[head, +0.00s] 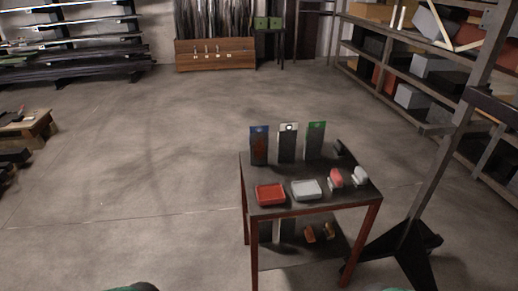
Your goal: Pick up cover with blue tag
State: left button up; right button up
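A dark upright piece with a blue tag (259,130) on its top stands at the back left of a small table (285,207). Its dark front shows a reddish patch. I cannot tell from here whether this piece is the cover itself or a holder for it. Next to it stand similar upright pieces, one with a white tag (288,128) and one with a green tag (316,127). Neither gripper is recognisable in the head view; only small greenish rounded tips show at the bottom edge.
A red tray (270,194), a grey tray (306,190), a red rounded item (335,178) and a white one (360,175) sit along the table's front. A dark metal stand (428,190) rises close on the right. Shelves (400,75) line the right wall. The floor left of the table is clear.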

aim_at(258, 138)
jog(key=i+l, duration=0.5)
jog(key=i+l+z, duration=0.1)
jog(key=i+l, duration=0.4)
jog(key=i, duration=0.2)
jog(key=i+l, duration=0.45)
jog(key=i, duration=0.2)
